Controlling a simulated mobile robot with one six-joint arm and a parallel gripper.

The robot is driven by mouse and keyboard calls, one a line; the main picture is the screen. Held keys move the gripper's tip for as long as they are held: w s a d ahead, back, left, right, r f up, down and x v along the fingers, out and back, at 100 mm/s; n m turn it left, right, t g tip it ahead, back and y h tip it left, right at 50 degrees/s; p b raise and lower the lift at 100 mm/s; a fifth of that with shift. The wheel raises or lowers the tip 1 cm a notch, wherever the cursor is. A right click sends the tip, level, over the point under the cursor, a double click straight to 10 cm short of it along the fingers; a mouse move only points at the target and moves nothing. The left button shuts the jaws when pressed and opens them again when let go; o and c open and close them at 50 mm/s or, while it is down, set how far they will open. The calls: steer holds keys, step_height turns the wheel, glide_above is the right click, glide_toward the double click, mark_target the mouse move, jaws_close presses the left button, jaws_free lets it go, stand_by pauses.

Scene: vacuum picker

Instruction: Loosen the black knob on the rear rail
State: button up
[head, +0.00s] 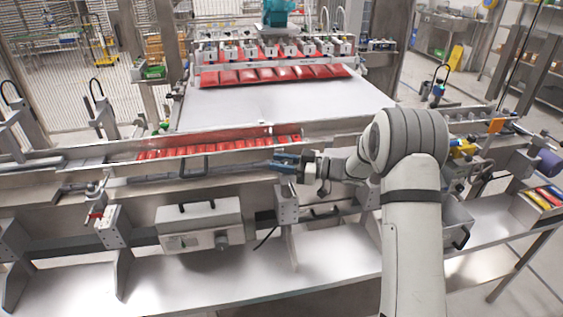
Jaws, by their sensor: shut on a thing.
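My gripper (279,162) reaches in from the right, near the middle of the picture, with its blue fingers pointing left. It is at the long metal rail (215,166) that runs behind the front machine frame. The fingers are shut on a small dark thing there, which I take to be the black knob. The fingers hide most of it, so its shape and how far it is turned cannot be told.
A row of red packs (215,146) lies in a channel just behind the rail. Beyond it is a white conveyor (280,104) under a suction head holding red packs (270,76). A grey control box (198,227) and brackets stand in front, below my gripper.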

steer(key=shift+s+n+g, duration=0.1)
steer(key=shift+n+g, duration=0.7)
steer(key=shift+g, duration=0.4)
steer(key=o, duration=1)
step_height(320, 180, up, 10)
steer(key=shift+r+b, duration=0.1)
steer(key=shift+b, duration=0.25)
